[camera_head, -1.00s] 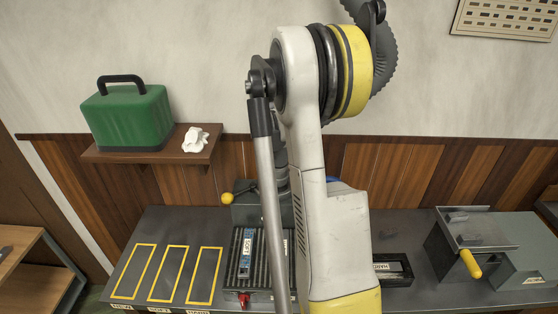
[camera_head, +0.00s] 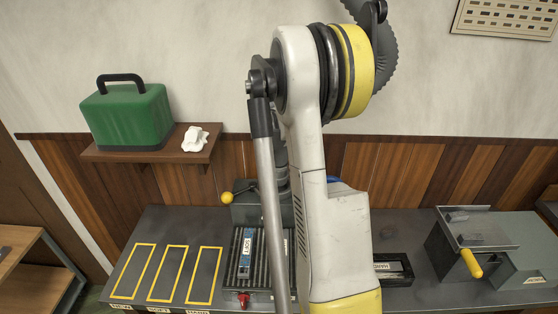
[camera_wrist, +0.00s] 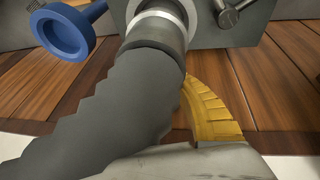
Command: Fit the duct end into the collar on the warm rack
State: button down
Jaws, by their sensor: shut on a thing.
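The dark ribbed duct (camera_wrist: 105,118) crosses the wrist view from lower left to top centre. Its smooth dark end cuff (camera_wrist: 158,38) lines up with a pale collar ring (camera_wrist: 163,14) on a grey block (camera_wrist: 240,32). Cuff and ring look touching or very close; I cannot tell how deep the cuff sits. My gripper (camera_wrist: 186,84) shows one yellow ribbed finger curved against the duct just behind the cuff. Its other finger is hidden by the duct. In the head view, my arm hides the gripper and collar; the duct (camera_head: 384,62) shows behind the elbow.
A blue flared knob (camera_wrist: 62,32) and a silver handle (camera_wrist: 229,14) flank the collar. The bench (camera_head: 215,222) holds a slotted rack (camera_head: 236,272), a dark tray (camera_head: 398,272) and a grey box (camera_head: 465,235) with a yellow handle. A green case (camera_head: 127,116) sits on a shelf.

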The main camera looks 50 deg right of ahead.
jog(key=shift+f+b, duration=1.7)
jog(key=shift+f, duration=0.25)
dwell(0.4)
jog(key=c, duration=1.2)
grip_release()
jog(key=shift+c, duration=0.2)
jog(key=v, duration=1.2)
